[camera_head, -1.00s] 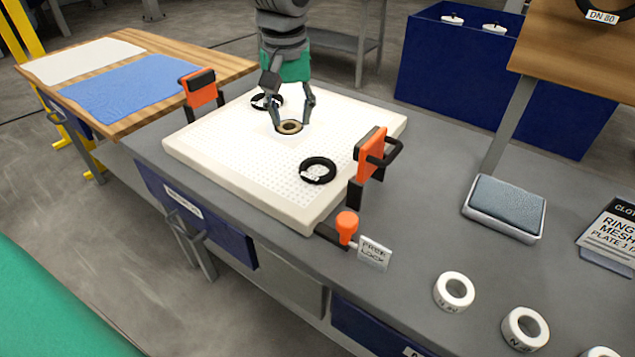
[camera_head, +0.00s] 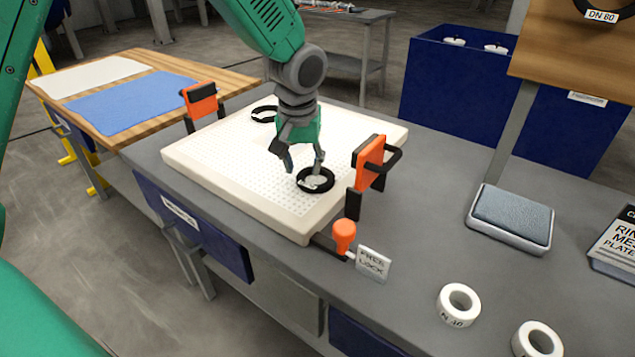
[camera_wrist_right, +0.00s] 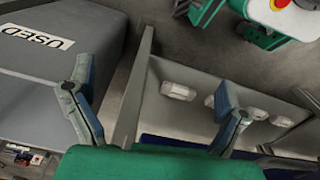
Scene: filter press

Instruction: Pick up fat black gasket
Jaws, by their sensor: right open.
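A thick black ring gasket (camera_head: 316,180) with a white tag lies near the front right corner of the perforated white plate (camera_head: 225,170). A second black ring (camera_head: 264,114) with a white tag lies farther back on the plate, partly beside my arm. My left gripper (camera_head: 304,166) points down at the front ring, fingers apart, with its right fingertip at the ring's rear rim. I cannot tell whether it touches. No tan ring shows now; my gripper covers that part of the plate. My right gripper (camera_wrist_right: 152,115) is open and empty in the right wrist view.
Orange-and-black clamps stand at the plate's right (camera_head: 369,163) and left rear (camera_head: 200,100). An orange knob (camera_head: 344,236) and a small sign (camera_head: 373,264) sit at the front corner. White rings (camera_head: 459,305) and a grey pad (camera_head: 512,217) lie on the right bench.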

